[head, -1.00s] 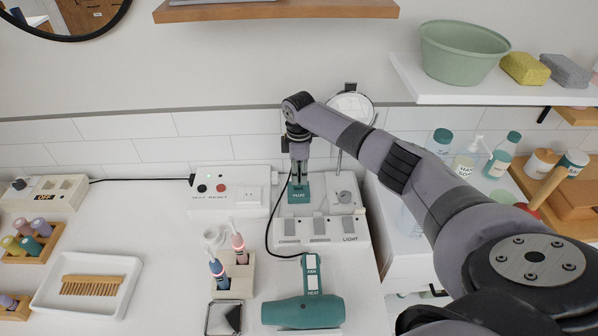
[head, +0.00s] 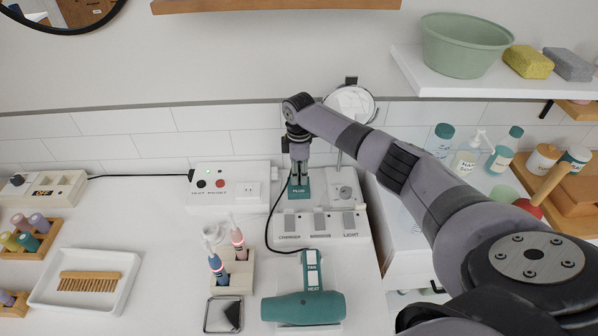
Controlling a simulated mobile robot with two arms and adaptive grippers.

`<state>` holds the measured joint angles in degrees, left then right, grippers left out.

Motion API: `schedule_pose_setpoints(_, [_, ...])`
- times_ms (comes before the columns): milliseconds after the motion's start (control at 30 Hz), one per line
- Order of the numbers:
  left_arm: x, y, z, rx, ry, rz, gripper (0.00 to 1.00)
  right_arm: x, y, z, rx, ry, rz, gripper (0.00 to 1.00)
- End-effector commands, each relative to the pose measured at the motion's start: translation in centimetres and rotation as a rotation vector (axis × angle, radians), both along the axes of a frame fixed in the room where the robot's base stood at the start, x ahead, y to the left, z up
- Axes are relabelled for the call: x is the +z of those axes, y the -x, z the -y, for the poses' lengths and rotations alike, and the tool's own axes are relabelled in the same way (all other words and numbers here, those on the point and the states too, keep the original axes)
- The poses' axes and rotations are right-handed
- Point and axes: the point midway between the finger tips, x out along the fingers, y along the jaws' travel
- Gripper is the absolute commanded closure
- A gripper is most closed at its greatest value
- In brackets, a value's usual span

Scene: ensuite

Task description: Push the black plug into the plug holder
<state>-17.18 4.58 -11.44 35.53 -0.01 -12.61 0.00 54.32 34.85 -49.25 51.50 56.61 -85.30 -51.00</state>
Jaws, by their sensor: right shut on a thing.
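My right gripper (head: 299,183) points down over the white socket panel at the back of the counter. It is shut on the black plug, which is mostly hidden between the fingers. The teal plug holder (head: 319,191), with a white label, stands on the panel right at the fingertips. I cannot tell how deep the plug sits in it. A black cord runs from the gripper down to the teal hair dryer (head: 305,308). My left gripper is not in view.
The panel (head: 362,228) has several labelled switches. A white test box (head: 228,205) stands just left of it. A round mirror (head: 352,104) is behind the gripper. A toothbrush holder (head: 236,279) and a white tray (head: 120,262) stand in front and left.

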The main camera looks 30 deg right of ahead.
Motion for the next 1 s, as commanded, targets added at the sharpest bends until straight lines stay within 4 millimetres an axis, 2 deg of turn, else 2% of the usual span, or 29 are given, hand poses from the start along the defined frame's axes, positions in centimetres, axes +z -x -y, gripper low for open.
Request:
schedule_pose_setpoints(767, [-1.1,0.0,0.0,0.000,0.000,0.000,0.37,-1.7,0.0,0.0,-0.001,0.000,-0.001,1.00])
schedule_pose_setpoints(800, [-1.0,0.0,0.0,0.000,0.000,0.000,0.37,-1.6,0.0,0.0,-0.001,0.001,-0.001,0.73])
schedule_pose_setpoints(1000, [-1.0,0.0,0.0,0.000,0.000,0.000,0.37,-1.6,0.0,0.0,0.000,0.001,-0.001,0.60])
